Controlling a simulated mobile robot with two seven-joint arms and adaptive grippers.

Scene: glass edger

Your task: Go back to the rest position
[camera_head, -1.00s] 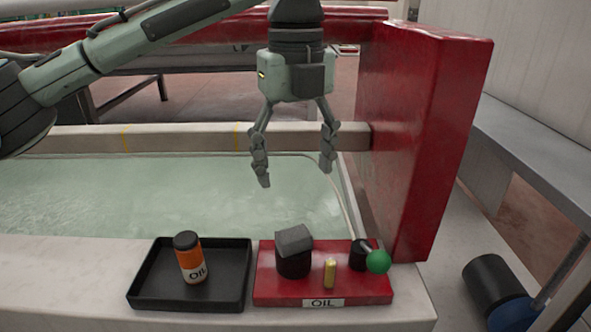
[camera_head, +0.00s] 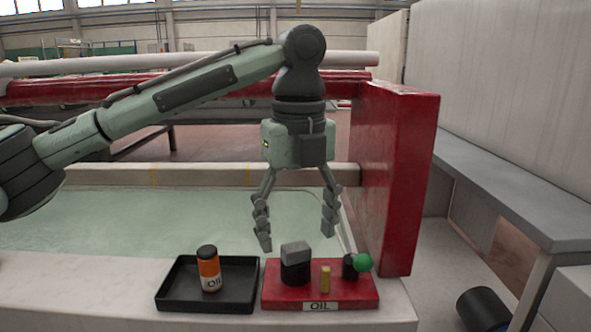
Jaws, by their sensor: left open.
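My left gripper (camera_head: 296,232) points straight down with its fingers spread, open and empty. It hangs above and behind the red block marked OIL (camera_head: 367,299), apart from it. The block carries a black cylinder with a grey cap (camera_head: 295,266), a small yellow pin (camera_head: 325,280) and a lever with a green ball (camera_head: 363,262). An orange oil bottle (camera_head: 209,270) with a black cap stands upright in the black tray (camera_head: 250,291) to the left. My right gripper is not in view.
A water-filled basin (camera_head: 120,222) with a pale rim lies behind the tray. A red upright wall (camera_head: 400,180) stands close to the right of my gripper. A grey bench (camera_head: 500,190) runs along the right, with a dark cylinder (camera_head: 482,308) below it.

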